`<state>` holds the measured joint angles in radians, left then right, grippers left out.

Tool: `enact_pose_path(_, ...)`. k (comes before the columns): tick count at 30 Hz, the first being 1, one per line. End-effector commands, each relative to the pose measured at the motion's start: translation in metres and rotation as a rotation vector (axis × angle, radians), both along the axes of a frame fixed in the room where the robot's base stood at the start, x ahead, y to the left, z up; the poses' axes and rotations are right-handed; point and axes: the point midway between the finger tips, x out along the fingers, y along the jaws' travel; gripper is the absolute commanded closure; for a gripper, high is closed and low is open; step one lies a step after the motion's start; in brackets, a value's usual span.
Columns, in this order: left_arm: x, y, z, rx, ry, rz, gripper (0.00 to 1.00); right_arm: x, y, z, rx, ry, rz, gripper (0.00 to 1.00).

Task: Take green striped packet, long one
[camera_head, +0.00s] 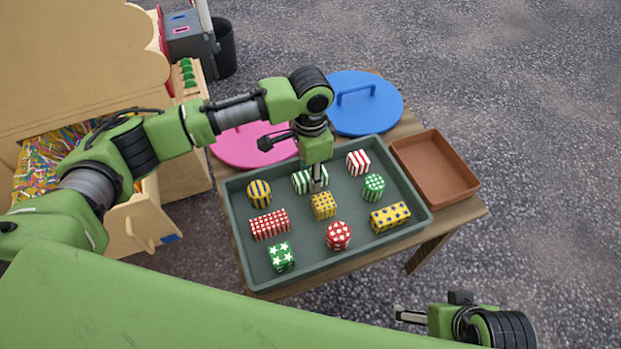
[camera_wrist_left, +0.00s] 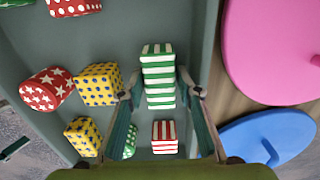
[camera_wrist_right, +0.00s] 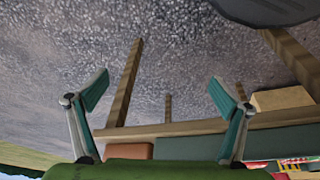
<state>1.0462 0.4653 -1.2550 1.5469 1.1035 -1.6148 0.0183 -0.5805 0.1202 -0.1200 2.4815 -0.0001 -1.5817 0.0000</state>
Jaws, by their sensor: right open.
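The long green-and-white striped packet (camera_head: 301,183) lies in the grey-green tray (camera_head: 262,282), near its back edge. It shows whole in the left wrist view (camera_wrist_left: 158,78). My left gripper (camera_head: 317,184) points down over the packet and hides part of it. In the left wrist view the gripper's fingers (camera_wrist_left: 160,98) are spread, one on each side of the packet, with gaps between. My right gripper (camera_wrist_right: 160,92) is open and empty, away from the tray; it also shows at the lower right of the head view (camera_head: 402,315).
Near the striped packet lie a red striped packet (camera_head: 358,162), a yellow dotted cube (camera_head: 323,206) and a round green packet (camera_head: 373,187). Several other packets fill the tray. Pink (camera_head: 240,150) and blue (camera_head: 378,108) lids lie behind it. An empty brown tray (camera_head: 436,168) stands right.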

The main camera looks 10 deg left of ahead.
Motion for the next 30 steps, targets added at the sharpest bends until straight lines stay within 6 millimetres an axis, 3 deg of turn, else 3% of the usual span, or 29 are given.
enact_pose_path(1,0.0,0.0,0.0,0.0,0.0,0.0,0.76,0.0,0.0,0.0,0.0,0.0,0.0,0.07)
enact_pose_path(3,0.0,0.0,0.0,0.0,0.0,0.0,0.94,0.0,0.0,0.0,0.0,0.0,0.0,0.07)
enact_pose_path(14,0.0,0.0,0.002,0.0,0.0,0.0,0.95,0.0,0.0,0.0,0.0,0.0,0.0,0.07)
enact_pose_path(19,0.0,0.0,0.012,0.0,0.0,-0.001,0.95,0.002,0.0,0.001,0.0,-0.004,0.001,0.07)
enact_pose_path(25,0.0,-0.001,0.034,-0.001,0.0,-0.001,0.95,0.011,0.002,-0.032,0.0,0.02,0.002,0.07)
enact_pose_path(30,-0.023,0.004,0.062,-0.002,0.001,-0.002,0.95,0.015,0.004,-0.069,-0.001,0.042,0.005,0.07)
